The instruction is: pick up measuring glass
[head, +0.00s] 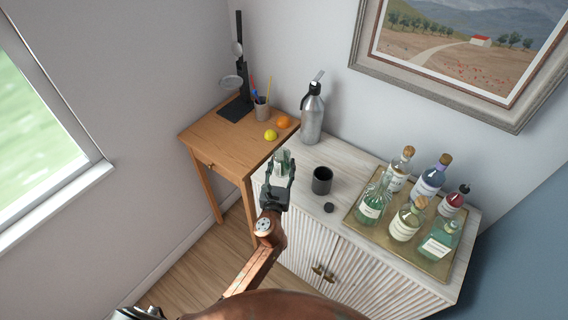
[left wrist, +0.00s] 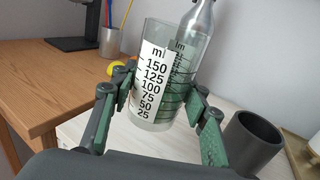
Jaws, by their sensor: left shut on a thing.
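The measuring glass (left wrist: 154,85) is a clear tumbler with a white scale marked in ml, seen large in the left wrist view. In the head view the measuring glass (head: 284,160) is small and partly hidden by my gripper. My left gripper (left wrist: 158,100) is shut on the glass, with one green-padded finger on each side of it. In the head view my left gripper (head: 280,178) is above the left end of the white cabinet. I cannot tell whether the glass base touches the cabinet top. My right gripper is not in view.
A dark cup (head: 322,180) and a small black cap (head: 329,208) stand right of the gripper on the white cabinet (head: 334,150). A steel siphon (head: 312,115) stands behind. A tray (head: 437,267) holds several bottles. The wooden desk (head: 210,140) bears a lemon (head: 270,134) and an orange (head: 284,122).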

